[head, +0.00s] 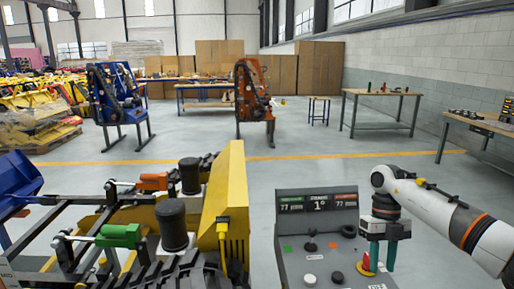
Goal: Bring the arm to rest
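My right arm (440,213) comes in from the right. My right gripper (382,257) points down over the right edge of a grey control console, its two teal fingers apart with nothing seen between them. A red button (365,264) on a yellow base is beside the left finger, which partly overlaps it in view; I cannot tell whether they touch. The console (291,268) has a display (318,203) and several black, white, green and orange controls. My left gripper is not in view.
A tracked carrier with a yellow panel (222,195), green handle (120,236) and orange handle (153,182) stands close at left. Blue (117,95) and orange (250,95) machines stand farther back. Workbenches (383,93) line the right. The middle floor is clear.

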